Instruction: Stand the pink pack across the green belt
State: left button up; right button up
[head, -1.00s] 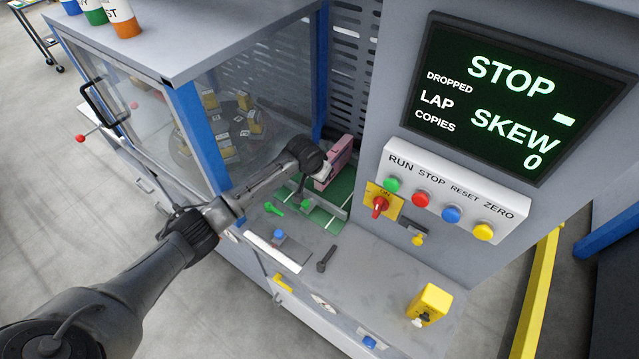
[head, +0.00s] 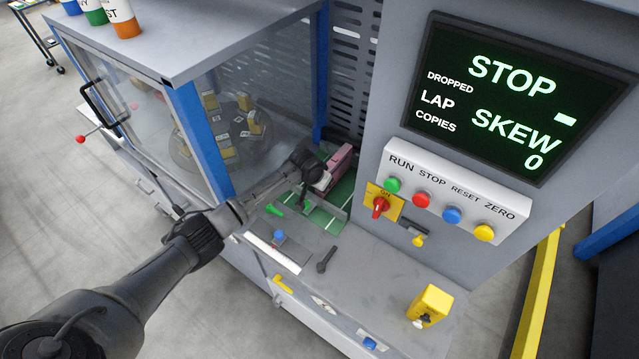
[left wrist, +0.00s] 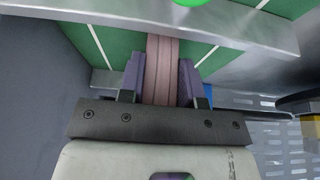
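The pink pack (head: 340,160) stands at the far end of the green belt (head: 344,191), beside the grey panel wall. My left gripper (head: 324,182) is at the pack's near end in the head view. In the left wrist view the pack (left wrist: 161,65) lies between the two purple-padded fingers of my left gripper (left wrist: 162,80), which look closed against its sides. The green belt with white lines (left wrist: 110,35) shows behind it. My gripper and wrist hide part of the pack in the head view. My right gripper is not in view.
A metal guide plate (head: 325,207) crosses the belt, with a green knob (head: 273,209) to its left. A clear-walled cabinet (head: 215,115) stands left. The button panel (head: 450,200) and display (head: 515,95) are right. A yellow box (head: 430,303) sits on the front ledge.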

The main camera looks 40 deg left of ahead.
pick_arm(q)
jog(key=o, duration=0.5)
jog(key=shift+c, duration=0.2)
jog(key=p+v, duration=0.1)
jog(key=v, duration=1.1)
jog(key=s+d+f+m, duration=0.1)
jog(key=s+d+f, duration=0.2)
jog(key=s+d, duration=0.1)
jog(key=s+d+f+m, duration=0.1)
jog(key=s+d+f, duration=0.3)
jog(key=s, duration=0.3)
jog(key=s+d+f+m+h, duration=0.1)
jog(key=s+d+f, duration=0.3)
jog(key=s+d, duration=0.2)
jog(key=shift+s+g, duration=0.15)
jog(key=shift+g, duration=0.25)
jog(key=s+d+r, duration=0.1)
jog(key=s, duration=0.8)
jog(key=s+d+r, duration=0.1)
jog(key=s+d, duration=0.1)
jog(key=s, duration=0.8)
